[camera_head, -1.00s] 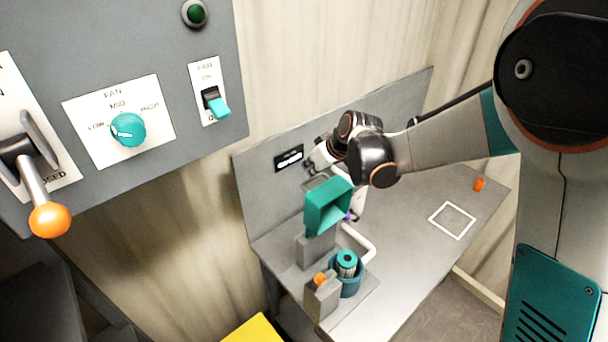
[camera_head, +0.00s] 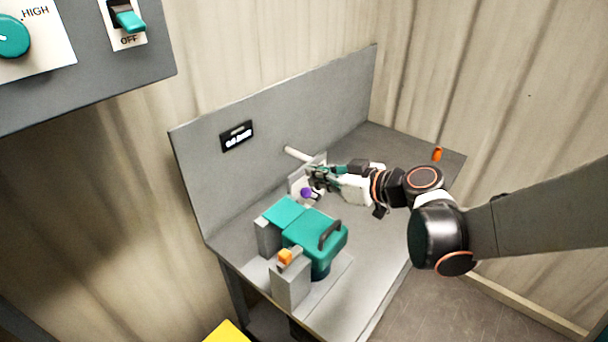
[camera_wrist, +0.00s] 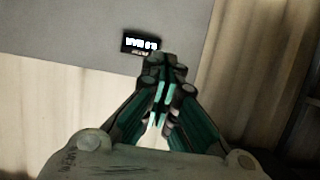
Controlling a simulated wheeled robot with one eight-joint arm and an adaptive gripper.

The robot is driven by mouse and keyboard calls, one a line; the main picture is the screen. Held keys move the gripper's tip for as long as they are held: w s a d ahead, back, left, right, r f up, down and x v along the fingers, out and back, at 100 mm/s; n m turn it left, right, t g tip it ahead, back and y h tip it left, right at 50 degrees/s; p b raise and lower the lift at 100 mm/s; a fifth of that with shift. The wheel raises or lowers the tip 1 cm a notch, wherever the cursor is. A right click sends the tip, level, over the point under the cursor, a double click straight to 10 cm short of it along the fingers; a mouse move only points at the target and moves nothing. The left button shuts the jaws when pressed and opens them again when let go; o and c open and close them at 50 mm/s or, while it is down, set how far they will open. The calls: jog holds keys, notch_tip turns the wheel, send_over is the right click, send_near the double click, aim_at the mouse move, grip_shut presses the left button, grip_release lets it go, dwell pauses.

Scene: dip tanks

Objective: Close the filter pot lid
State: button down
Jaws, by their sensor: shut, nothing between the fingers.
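The teal filter pot lid (camera_head: 304,234) lies down over the pot in the head view, with a dark handle (camera_head: 330,233) on its top. The dark blue pot (camera_head: 320,270) shows only a little below the lid, and its inside is hidden. Whether the lid touches the rim all round cannot be told. My gripper (camera_head: 313,178) is shut and empty behind and above the lid, apart from it. In the wrist view my gripper (camera_wrist: 159,120) has its fingertips together, and neither pot nor lid shows there.
A grey block with an orange piece (camera_head: 286,257) stands in front of the pot. A purple knob (camera_head: 306,193) is beside my gripper. A small display (camera_head: 237,136) is on the grey back panel. The bench's right part holds a small orange object (camera_head: 437,153).

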aim_at(333, 227)
jog(key=shift+t+y, duration=0.5)
jog(key=shift+y, duration=0.1)
jog(key=shift+s+d+f+b, duration=0.9)
jog(key=shift+d+f+b, duration=0.15)
jog(key=shift+f+b, duration=1.1)
jog(key=shift+s+d+f+b, duration=0.9)
jog(key=shift+d+f+b, duration=0.15)
jog(key=shift+f+b, duration=1)
jog(key=shift+s+d+f+b, duration=0.9)
jog(key=shift+d+f+b, duration=0.15)
jog(key=shift+f+b, duration=1.1)
jog(key=shift+r, duration=0.1)
